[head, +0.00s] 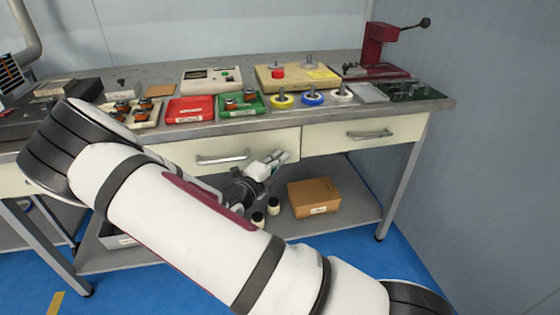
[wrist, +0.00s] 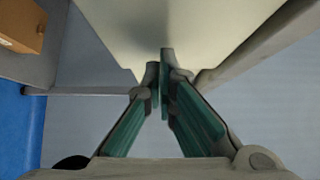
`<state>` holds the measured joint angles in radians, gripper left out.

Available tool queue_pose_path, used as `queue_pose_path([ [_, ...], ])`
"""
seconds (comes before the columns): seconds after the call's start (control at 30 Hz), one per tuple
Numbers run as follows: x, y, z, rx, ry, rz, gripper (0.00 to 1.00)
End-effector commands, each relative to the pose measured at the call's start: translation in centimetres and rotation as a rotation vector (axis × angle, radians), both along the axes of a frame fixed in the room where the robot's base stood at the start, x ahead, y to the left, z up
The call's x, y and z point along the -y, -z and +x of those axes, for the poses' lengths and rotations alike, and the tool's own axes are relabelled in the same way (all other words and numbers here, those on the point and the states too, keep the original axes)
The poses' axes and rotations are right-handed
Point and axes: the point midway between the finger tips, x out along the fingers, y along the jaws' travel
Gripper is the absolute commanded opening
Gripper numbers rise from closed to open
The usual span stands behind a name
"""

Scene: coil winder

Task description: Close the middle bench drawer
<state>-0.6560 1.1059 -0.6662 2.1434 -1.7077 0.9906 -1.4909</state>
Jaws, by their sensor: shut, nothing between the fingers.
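The middle bench drawer (head: 190,154) has a cream front with a metal bar handle (head: 222,158). Its front seems to stand slightly forward of the right drawer, but the gap is hard to judge. My arm hides its lower left part. My gripper (head: 280,157) is at the lower right of this front, right of the handle. In the wrist view my gripper (wrist: 162,65) has its fingers together and empty. Their tips overlap the lower edge of a cream panel (wrist: 170,25), which appears to be the drawer front. I cannot tell whether they touch it.
The right drawer (head: 400,129) looks flush. Trays, spools and a red press (head: 378,50) stand on the bench top. A cardboard box (head: 314,197) and small bottles sit on the lower shelf (head: 345,215), with the box also in the wrist view (wrist: 22,25). Blue floor is free at front right.

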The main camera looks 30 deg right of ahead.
Motion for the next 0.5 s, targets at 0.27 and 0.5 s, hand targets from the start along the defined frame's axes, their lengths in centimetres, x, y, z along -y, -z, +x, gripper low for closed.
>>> queue_pose_path([
  [0.27, 0.8, -0.2, 2.0, 0.000, 0.001, -0.001, 0.00],
  [0.5, 1.0, 0.0, 2.7, -0.001, -0.001, 0.000, 0.00],
])
